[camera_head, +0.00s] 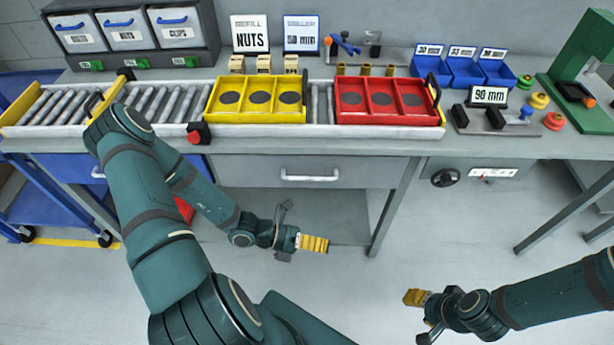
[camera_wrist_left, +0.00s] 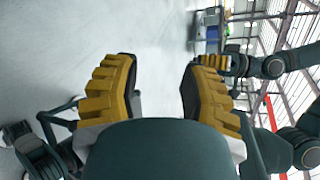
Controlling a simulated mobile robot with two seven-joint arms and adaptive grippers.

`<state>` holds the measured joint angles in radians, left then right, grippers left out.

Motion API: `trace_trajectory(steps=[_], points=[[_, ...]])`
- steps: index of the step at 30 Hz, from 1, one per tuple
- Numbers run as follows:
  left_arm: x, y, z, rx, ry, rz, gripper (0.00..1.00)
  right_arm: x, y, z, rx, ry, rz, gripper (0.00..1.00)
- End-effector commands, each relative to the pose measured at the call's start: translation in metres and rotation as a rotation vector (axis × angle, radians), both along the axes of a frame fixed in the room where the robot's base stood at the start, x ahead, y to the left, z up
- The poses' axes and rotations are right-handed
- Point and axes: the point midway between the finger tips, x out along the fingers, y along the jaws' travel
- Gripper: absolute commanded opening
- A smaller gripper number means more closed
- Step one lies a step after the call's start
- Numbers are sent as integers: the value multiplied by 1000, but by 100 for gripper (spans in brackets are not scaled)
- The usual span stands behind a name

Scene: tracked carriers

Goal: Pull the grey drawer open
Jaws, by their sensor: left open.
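The grey drawer (camera_head: 250,172) sits under the workbench top, in the middle of the head view. Its front looks flush with the bench, and a pale bar handle (camera_head: 309,178) runs across it. My left gripper (camera_head: 316,244) is below and in front of the drawer, apart from the handle. In the left wrist view its yellow-padded fingers (camera_wrist_left: 160,88) stand wide apart with only floor between them. My right gripper (camera_head: 414,297) is lower right, over the floor and away from the drawer. Its finger gap is not clear. The drawer's inside is hidden.
The bench carries a roller track (camera_head: 60,105) with a yellow tray (camera_head: 256,117) and a red tray (camera_head: 388,118). A bench leg (camera_head: 388,210) stands right of the drawer. A blue cart (camera_head: 45,190) is at left. The floor in front is clear.

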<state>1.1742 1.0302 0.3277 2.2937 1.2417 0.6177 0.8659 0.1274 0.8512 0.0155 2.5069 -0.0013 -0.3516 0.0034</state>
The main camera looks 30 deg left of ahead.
Motion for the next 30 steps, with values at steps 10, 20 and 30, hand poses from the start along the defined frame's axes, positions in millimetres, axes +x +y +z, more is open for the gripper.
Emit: trace_trajectory(steps=[10, 20, 30], points=[[33, 152, 16, -514, 189, 840, 43, -2, 1, 11, 2, 5, 2, 47], [53, 169, 13, -584, 190, 936, 43, -2, 0, 6, 0, 4, 1, 47], [116, 151, 3, -581, 192, 931, 43, 0, 0, -6, 0, -1, 0, 47]])
